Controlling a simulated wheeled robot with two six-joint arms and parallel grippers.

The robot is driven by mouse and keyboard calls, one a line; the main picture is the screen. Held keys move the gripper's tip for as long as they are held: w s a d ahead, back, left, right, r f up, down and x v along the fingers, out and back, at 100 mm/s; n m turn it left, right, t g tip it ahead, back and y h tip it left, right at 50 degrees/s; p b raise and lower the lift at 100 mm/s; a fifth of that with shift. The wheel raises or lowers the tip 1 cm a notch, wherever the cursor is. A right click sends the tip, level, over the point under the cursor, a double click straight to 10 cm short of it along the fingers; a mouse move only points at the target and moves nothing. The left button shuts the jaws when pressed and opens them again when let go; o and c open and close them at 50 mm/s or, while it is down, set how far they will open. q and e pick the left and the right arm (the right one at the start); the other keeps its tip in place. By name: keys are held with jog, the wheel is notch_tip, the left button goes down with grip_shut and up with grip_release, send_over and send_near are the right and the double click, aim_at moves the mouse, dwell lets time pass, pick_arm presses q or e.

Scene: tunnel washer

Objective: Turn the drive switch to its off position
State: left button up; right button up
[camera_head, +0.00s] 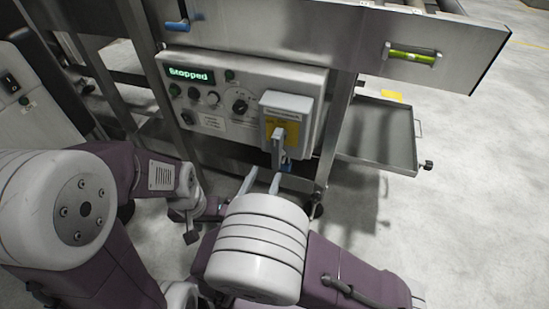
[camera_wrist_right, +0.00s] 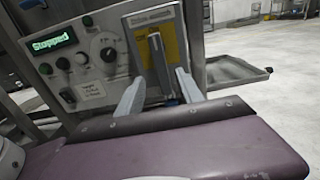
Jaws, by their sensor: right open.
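The control panel (camera_head: 222,122) carries a grey box with a yellow label (camera_head: 291,128) at its right end. A grey lever handle (camera_head: 278,150) sits on the front of this box, roughly vertical; I take it as the drive switch, but its lettering is unreadable. The lever also shows in the right wrist view (camera_wrist_right: 157,62). My right gripper (camera_head: 262,184) is open and empty, just in front of and below the lever. In the wrist view its fingers (camera_wrist_right: 158,92) lie to either side of the lever, apart from it. My left gripper (camera_head: 191,222) is low at left, its jaws unclear.
A green display (camera_head: 191,75) reads "Stopped". Several knobs and a black rotary dial (camera_head: 240,106) are on the panel. A blue piece (camera_head: 287,165) hangs beneath the lever. A metal tray (camera_head: 374,132) juts out at right. The floor at right is clear.

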aim_at(275, 155)
jog(key=b+x, duration=0.4)
jog(key=x, duration=0.4)
jog(key=shift+w+d+f, duration=0.1)
jog(key=shift+w+d, duration=0.05)
jog(key=shift+w, duration=0.35)
grip_shut()
dwell(0.8)
